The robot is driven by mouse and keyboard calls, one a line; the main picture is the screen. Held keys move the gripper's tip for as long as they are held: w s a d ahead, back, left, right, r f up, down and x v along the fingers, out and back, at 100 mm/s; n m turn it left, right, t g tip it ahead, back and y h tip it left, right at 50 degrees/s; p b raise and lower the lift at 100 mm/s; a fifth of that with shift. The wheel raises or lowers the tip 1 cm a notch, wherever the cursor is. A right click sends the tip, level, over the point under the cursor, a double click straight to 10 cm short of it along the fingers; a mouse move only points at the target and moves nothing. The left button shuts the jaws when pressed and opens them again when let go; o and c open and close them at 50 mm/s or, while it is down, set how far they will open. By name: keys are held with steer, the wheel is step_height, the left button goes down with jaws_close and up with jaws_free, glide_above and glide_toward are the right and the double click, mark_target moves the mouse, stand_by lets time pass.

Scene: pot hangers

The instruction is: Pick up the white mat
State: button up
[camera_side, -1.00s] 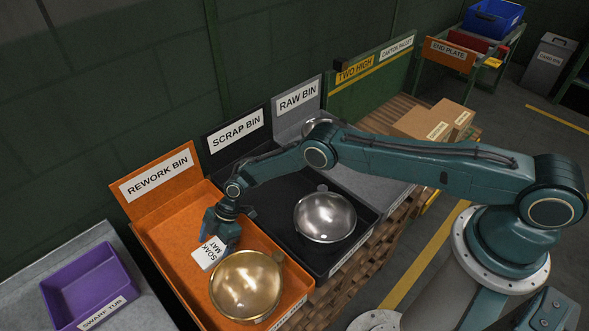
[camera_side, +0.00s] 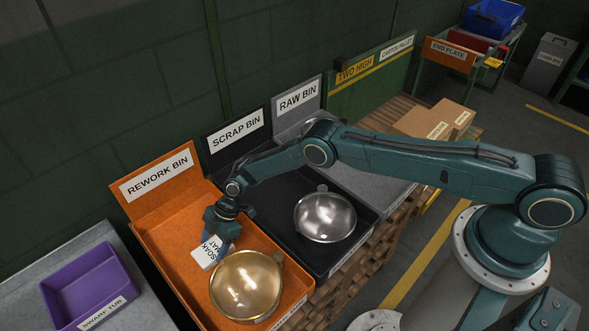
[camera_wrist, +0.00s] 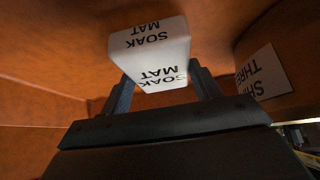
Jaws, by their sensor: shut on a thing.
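The white mat, marked "SOAK MAT" (camera_side: 207,252), is in the orange rework bin (camera_side: 160,237), beside the brass-coloured pot. My gripper (camera_side: 222,232) is over the bin with its fingers at the mat. In the wrist view the mat (camera_wrist: 150,52) is a white block between the two dark fingers of my gripper (camera_wrist: 163,88), which is shut on it. The mat looks tilted in the side view. I cannot tell whether its underside touches the bin floor.
A brass pot (camera_side: 246,285) stands close to the mat at the bin's front. A steel pot (camera_side: 325,217) sits in the black scrap bin (camera_side: 268,205). A purple swarf tub (camera_side: 88,285) stands at the left. Cartons (camera_side: 425,122) lie on the pallet behind my arm.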

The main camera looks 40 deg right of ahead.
mark_target(219, 248)
step_height(219, 248, up, 20)
steer(key=shift+f, duration=0.25)
stand_by(0.6)
steer(key=shift+o, duration=0.9)
steer(key=c, duration=0.3)
steer(key=shift+s+d+f+n, duration=0.2)
steer(key=shift+s+d+n, duration=0.15)
steer(key=shift+s, duration=0.15)
steer(key=shift+c, duration=0.3)
steer(key=s+d+f+n+g+h, duration=0.1)
steer(key=s+d+n+g, duration=0.1)
steer(key=s, duration=0.5)
steer(key=s+d+n+g+h, duration=0.1)
steer(key=s+d+n+g, duration=0.1)
steer(key=s+d+n, duration=0.3)
steer(key=s+n, duration=0.1)
steer(key=s, duration=0.2)
steer(key=shift+d+f+g, duration=0.15)
steer(key=shift+f+g, duration=0.15)
steer(key=shift+f, duration=0.05)
